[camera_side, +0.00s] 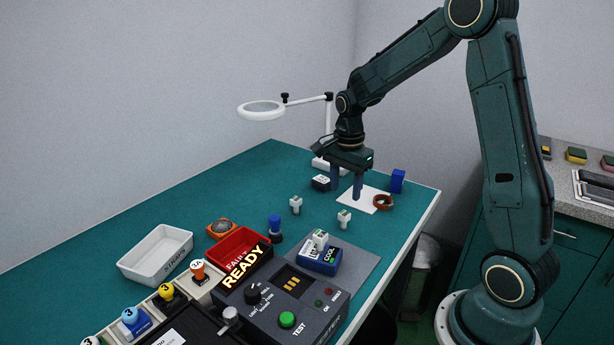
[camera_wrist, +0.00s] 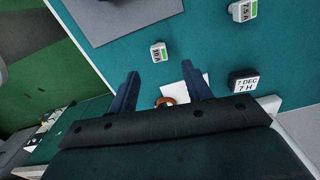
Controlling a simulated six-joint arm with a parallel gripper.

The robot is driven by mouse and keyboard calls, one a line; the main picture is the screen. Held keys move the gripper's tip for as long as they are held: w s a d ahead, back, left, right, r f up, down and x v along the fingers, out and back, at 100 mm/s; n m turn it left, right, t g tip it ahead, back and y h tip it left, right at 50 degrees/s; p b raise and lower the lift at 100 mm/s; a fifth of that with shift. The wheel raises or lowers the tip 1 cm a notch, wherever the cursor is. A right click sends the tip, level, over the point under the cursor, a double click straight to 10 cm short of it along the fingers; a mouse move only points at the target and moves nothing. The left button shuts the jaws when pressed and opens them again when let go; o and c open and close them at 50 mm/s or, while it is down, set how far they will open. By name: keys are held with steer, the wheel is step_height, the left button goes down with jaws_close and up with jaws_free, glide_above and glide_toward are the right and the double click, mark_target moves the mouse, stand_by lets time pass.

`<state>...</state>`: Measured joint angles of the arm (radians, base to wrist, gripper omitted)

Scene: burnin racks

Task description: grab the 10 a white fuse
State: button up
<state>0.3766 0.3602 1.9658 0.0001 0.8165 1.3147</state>
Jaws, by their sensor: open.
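The white 10 A fuse (camera_wrist: 158,52) has a green-marked label and stands on the teal table, just beyond my fingertips in the wrist view. In the side view it is the right-hand white fuse (camera_side: 344,217), between my gripper and the grey tester mat. A similar white 7.5 A fuse (camera_wrist: 242,10) stands apart from it; in the side view it is the left-hand one (camera_side: 296,204). My gripper (camera_side: 346,192) is open and empty, pointing down over the white sheet. Its two blue fingers also show in the wrist view (camera_wrist: 160,72), apart from the fuse.
A brown ring (camera_side: 383,201) lies on the white sheet (camera_side: 354,204). A blue block (camera_side: 397,181) and a date-labelled box (camera_wrist: 244,81) stand nearby. The tester (camera_side: 290,300) and bins lie toward the front. The table edge (camera_side: 425,215) is close on the right.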

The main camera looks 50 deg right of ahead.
mark_target(345, 213)
steer(key=shift+f, duration=2.35)
steer(key=shift+s+f, duration=0.1)
steer(key=shift+f, duration=2.45)
steer(key=c, duration=1.1)
